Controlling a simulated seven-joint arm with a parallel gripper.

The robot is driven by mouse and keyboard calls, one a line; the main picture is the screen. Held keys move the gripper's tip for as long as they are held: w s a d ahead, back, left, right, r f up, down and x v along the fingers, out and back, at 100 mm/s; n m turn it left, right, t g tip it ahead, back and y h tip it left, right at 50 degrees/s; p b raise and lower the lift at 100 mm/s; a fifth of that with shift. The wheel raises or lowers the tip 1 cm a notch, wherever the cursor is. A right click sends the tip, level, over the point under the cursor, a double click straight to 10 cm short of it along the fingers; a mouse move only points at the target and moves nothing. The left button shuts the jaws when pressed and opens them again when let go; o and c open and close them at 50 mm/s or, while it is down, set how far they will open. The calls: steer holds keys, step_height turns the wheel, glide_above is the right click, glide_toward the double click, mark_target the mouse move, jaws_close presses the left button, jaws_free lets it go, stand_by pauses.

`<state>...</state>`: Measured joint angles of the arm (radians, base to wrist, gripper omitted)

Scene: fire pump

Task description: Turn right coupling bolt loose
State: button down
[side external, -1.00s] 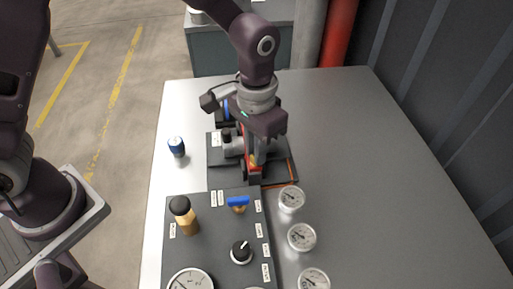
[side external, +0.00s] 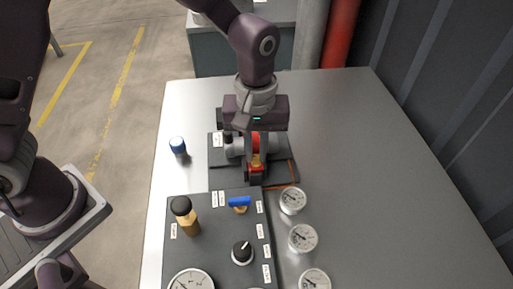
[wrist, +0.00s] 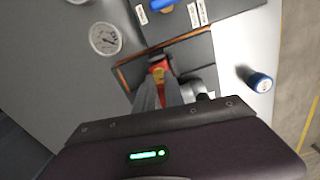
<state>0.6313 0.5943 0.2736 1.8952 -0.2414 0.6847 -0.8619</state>
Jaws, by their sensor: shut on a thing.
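The pump unit sits on a dark base plate (side external: 283,172), with a red coupling (side external: 257,140) beside a grey cylindrical body (side external: 236,147). A small yellow piece, apparently the coupling bolt (side external: 256,161), shows at the front of the red part. My gripper (side external: 256,154) points down over the coupling, its fingers close together at the bolt. In the wrist view my gripper (wrist: 157,78) has its narrow fingers shut on the bolt, with yellow and red (wrist: 160,68) showing at their tips. The fingers hide much of the bolt, and I cannot see a second bolt clearly.
A dark panel (side external: 215,255) with a blue-handled valve (side external: 239,202), a black knob (side external: 242,251) and a black-topped brass fitting (side external: 186,215) lies in front. Several white gauges (side external: 293,200) stand to its right. The table's right side (side external: 380,170) is clear.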

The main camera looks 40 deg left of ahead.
mark_target(256, 155)
steer(key=shift+n, duration=0.9)
steer(key=c, duration=1.4)
jaws_free()
steer(key=shift+c, duration=0.2)
step_height(256, 155, up, 7)
steer(key=shift+r, duration=0.1)
